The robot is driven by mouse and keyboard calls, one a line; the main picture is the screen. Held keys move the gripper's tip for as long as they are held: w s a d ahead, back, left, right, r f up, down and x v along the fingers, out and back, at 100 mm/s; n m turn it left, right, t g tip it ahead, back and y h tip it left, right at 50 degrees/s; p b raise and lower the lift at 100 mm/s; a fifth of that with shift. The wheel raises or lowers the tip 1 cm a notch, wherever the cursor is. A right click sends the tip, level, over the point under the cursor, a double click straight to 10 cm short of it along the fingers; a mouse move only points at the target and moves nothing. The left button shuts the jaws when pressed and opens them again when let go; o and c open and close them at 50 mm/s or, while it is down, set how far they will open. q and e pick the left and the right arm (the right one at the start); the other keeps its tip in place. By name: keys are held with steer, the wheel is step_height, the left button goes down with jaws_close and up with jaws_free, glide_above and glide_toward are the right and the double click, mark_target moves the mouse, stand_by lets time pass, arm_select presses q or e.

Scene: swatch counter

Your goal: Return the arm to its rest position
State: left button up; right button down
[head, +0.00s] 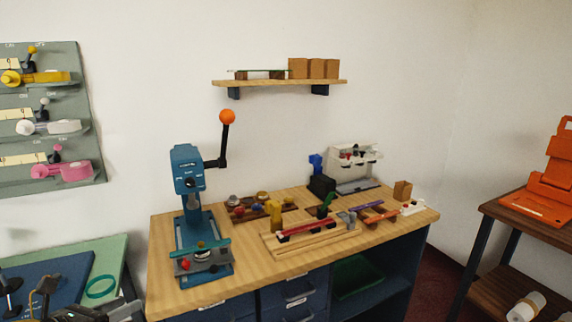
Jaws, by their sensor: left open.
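My left gripper (40,290) shows at the bottom left corner, in dark grey, partly cut off by the picture's lower edge. It is open, and I see nothing between its fingers. It is in front of a blue mat (70,274) on a green-topped table (112,252), left of the wooden workbench (165,285). I cannot tell its height above the mat. My right gripper is not in view.
A blue lever press (188,170) with an orange knob stands on the workbench's left side. Wooden trays with small coloured parts (310,235) fill its middle. A shelf (280,83) hangs above. An orange stand (551,185) is on the right table. A green ring (101,287) lies near my gripper.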

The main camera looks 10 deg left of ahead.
arm_select(q)
steer(key=s+d+f+n+g+y, duration=0.2)
steer(key=s+d+f+n+y, duration=0.1)
steer(key=f+n, duration=0.7)
steer(key=s+d+f+n+g+y, duration=0.25)
steer(key=f+n, duration=0.45)
steer(key=n, duration=0.5)
steer(key=s+d+f+n+g+h, duration=0.3)
steer(key=s+d+f+n+g, duration=0.3)
steer(key=s+d+f+n, duration=0.45)
step_height(320, 180, down, 24)
steer(key=s+d, duration=0.1)
steer(key=s+a+f+g, duration=0.1)
steer(key=s+f, duration=0.6)
steer(key=s, duration=0.1)
steer(key=s+a+f, duration=0.2)
steer(key=s+f, duration=0.6)
steer(key=shift+a+g+y+p, duration=0.3)
steer(key=shift+g+y+p, duration=0.05)
steer(key=shift+y+p, duration=0.1)
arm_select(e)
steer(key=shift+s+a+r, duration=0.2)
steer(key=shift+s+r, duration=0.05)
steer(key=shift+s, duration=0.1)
arm_select(q)
steer(key=shift+n, duration=0.25)
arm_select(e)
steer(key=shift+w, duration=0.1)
